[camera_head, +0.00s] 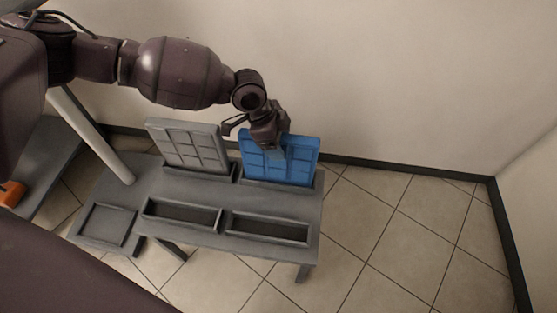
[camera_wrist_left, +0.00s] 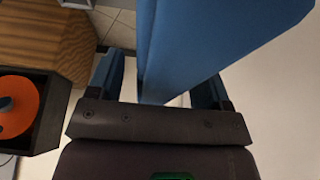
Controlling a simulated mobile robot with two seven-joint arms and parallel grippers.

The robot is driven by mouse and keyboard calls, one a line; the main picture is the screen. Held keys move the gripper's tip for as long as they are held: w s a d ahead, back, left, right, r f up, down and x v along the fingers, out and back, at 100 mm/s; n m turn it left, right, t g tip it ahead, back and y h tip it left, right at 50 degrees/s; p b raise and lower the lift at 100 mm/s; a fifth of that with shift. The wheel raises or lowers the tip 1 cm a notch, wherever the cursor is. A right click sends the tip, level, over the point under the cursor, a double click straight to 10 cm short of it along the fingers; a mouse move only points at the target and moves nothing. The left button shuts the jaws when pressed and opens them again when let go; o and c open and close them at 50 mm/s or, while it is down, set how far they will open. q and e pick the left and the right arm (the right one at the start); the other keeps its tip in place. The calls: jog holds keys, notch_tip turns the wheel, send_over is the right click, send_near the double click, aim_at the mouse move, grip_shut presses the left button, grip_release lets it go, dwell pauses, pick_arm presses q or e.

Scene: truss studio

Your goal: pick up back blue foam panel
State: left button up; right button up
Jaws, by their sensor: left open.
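The back blue foam panel (camera_head: 300,160) stands upright, with a grid of raised squares on its face, in a slot at the back right of the grey table (camera_head: 150,190). My left gripper (camera_head: 275,150) is at the panel's top edge and hides part of it. In the left wrist view the panel (camera_wrist_left: 210,35) lies between the two fingers of my open left gripper (camera_wrist_left: 158,85). I cannot tell whether the fingers touch it. My right gripper is not in view.
A grey gridded panel (camera_head: 188,147) stands left of the blue one. Two empty trays (camera_head: 180,215) (camera_head: 268,229) lie along the table's front. The wall rises close behind. An orange disc (camera_wrist_left: 18,105) sits in a dark box in the left wrist view. Floor right of the table is clear.

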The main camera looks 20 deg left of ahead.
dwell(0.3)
pick_arm(q)
jog(key=c, duration=1.2)
jog(key=shift+c, duration=0.2)
jog(key=shift+r, duration=0.1)
